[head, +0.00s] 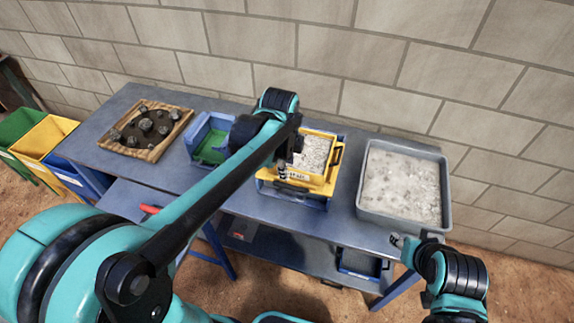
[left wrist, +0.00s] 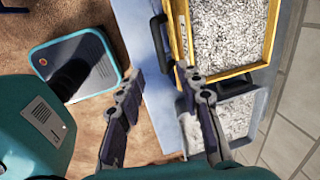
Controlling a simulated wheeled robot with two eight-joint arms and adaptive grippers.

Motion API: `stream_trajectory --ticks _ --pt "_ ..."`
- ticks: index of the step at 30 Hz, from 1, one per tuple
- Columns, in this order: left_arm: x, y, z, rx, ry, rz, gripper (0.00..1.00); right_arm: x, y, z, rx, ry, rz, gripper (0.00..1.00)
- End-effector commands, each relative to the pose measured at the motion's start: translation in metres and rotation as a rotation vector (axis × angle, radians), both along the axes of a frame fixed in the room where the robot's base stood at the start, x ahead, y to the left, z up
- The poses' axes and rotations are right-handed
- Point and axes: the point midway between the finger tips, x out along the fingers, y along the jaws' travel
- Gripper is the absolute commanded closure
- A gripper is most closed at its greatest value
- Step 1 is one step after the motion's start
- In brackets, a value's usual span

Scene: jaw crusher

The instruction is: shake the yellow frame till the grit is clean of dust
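The yellow frame (head: 327,181) sits on a blue stand on the bench and holds pale grey grit (head: 314,152). In the left wrist view the frame (left wrist: 236,72) fills the upper right, with its grit (left wrist: 226,30) and a black handle (left wrist: 158,40) on its near side. My left gripper (head: 285,170) is over the near side of the frame. In the left wrist view its fingers (left wrist: 157,78) are apart with nothing between them, close to the handle. My right gripper (head: 399,240) is by the near edge of the grey tray; its finger gap is unclear.
A grey tray (head: 364,206) of pale grit stands right of the frame. A green-floored blue box (head: 210,150) and a wooden tray (head: 176,112) of dark stones stand to the left. Coloured bins (head: 45,135) stand left of the bench. A block wall runs behind.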

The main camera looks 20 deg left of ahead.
Motion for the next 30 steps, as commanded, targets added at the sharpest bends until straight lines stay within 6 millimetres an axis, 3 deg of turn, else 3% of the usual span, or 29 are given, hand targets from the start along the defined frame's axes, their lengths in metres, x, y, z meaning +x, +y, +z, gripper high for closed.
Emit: stream_trajectory --ticks 9,21,30 --pt "0.007 0.000 -0.039 0.000 0.000 0.000 0.64 0.000 0.000 0.024 0.000 0.000 0.000 0.60" --pt "0.018 0.000 -0.101 0.000 0.000 0.000 0.64 0.000 0.000 0.002 0.000 0.000 0.000 0.60" --pt "0.022 0.000 -0.118 0.000 0.000 0.000 0.64 0.000 0.000 -0.002 0.000 0.000 0.000 0.60"
